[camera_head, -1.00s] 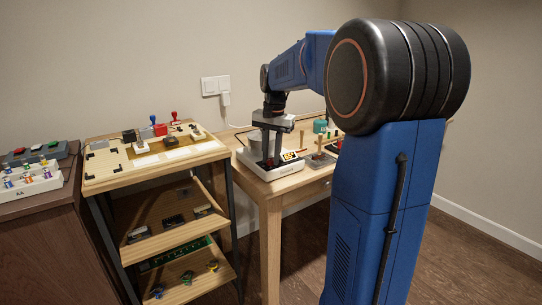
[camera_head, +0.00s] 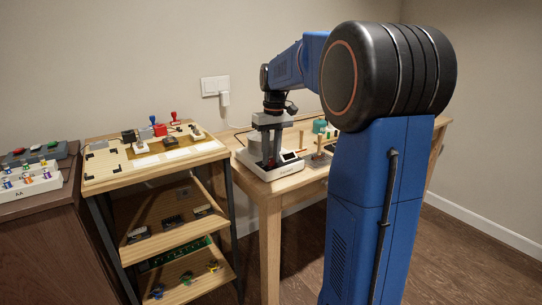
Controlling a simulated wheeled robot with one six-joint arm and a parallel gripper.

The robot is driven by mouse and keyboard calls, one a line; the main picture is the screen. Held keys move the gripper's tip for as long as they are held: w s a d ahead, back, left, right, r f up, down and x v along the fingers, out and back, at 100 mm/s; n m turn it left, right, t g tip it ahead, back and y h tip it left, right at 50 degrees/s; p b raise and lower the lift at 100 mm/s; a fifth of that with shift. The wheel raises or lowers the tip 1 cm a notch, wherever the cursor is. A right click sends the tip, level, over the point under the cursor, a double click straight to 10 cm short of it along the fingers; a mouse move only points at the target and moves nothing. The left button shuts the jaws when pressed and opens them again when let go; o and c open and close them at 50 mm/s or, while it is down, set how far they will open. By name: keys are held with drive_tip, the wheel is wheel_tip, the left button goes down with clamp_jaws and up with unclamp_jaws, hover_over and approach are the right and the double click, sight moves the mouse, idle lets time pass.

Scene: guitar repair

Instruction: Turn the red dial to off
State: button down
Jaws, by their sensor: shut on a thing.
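A white device (camera_head: 283,172) with a grey round vessel on it stands at the front left of the wooden table. The red dial (camera_head: 271,164) is on its front and shows only as a small bit of red between my fingers. My gripper (camera_head: 268,160) points straight down over the front of the device and is shut on the red dial. A small dark display (camera_head: 287,156) sits to the right of the dial. The dial's pointer and markings are hidden or too small to read.
The wooden table (camera_head: 262,193) also holds a wooden stand and a green round thing (camera_head: 320,126) to the right. A shelf unit (camera_head: 105,183) with stamps and small parts stands to the left. A white plug and cable (camera_head: 225,99) hang from the wall behind.

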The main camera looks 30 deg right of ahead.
drive_tip(key=shift+n, duration=1.3)
drive_tip(key=c, duration=1.5)
unclamp_jaws()
drive_tip(key=r, duration=1.1)
drive_tip(key=d+r, duration=0.1)
drive_tip(key=r, duration=0.5)
drive_tip(key=shift+w+r, duration=0.15)
drive_tip(key=shift+r, duration=0.05)
